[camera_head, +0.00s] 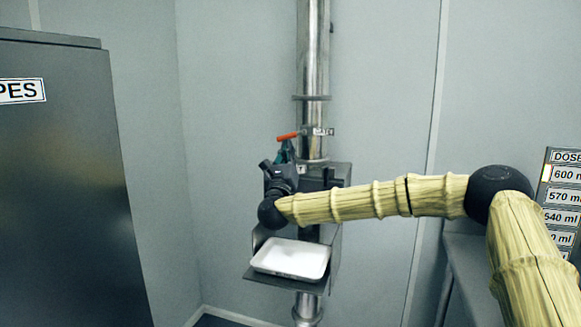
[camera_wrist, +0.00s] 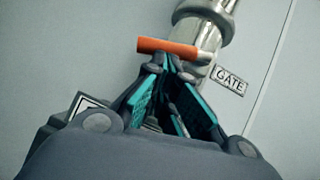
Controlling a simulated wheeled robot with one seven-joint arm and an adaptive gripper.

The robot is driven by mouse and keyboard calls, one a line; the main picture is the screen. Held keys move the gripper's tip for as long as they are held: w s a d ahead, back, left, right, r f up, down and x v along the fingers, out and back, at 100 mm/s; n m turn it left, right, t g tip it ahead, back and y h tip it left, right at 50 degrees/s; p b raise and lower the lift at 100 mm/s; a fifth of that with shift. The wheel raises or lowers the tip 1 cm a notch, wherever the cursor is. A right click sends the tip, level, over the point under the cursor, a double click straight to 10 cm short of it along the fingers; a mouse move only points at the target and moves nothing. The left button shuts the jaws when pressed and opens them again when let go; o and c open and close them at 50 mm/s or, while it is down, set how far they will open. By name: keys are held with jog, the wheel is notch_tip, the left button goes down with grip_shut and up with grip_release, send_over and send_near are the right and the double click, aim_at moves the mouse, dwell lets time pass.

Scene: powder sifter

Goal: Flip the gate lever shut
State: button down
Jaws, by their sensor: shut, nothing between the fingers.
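The gate lever has an orange handle (camera_head: 287,136) and sits on the left side of the vertical steel pipe (camera_head: 312,70). In the wrist view the orange handle (camera_wrist: 168,47) lies nearly level, just beyond my fingertips, with its right end against the pipe. A "GATE" label (camera_wrist: 230,80) is on the right of the pipe. My gripper (camera_head: 286,150), with teal finger pads, is shut and empty right below the handle. Its fingertips (camera_wrist: 168,60) come together at the handle's lower edge; I cannot tell whether they touch it.
A white tray (camera_head: 290,258) rests on a metal shelf (camera_head: 262,279) below my gripper. A dark cabinet (camera_head: 70,190) stands at the left. A dose board (camera_head: 563,200) is at the right edge. Bare wall lies left of the pipe.

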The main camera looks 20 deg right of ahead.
jog(key=m+b, duration=0.1)
jog(key=m+h+b, duration=0.1)
jog(key=g+h+b, duration=0.1)
jog(key=b, duration=0.1)
jog(key=shift+w+a+r+m, duration=0.25)
jog(key=shift+a+r+m, duration=0.1)
jog(key=shift+m, duration=0.05)
jog(key=shift+w+a+r+b, duration=0.1)
jog(key=shift+r+b, duration=0.15)
jog(key=shift+b, duration=0.1)
jog(key=shift+f, duration=0.15)
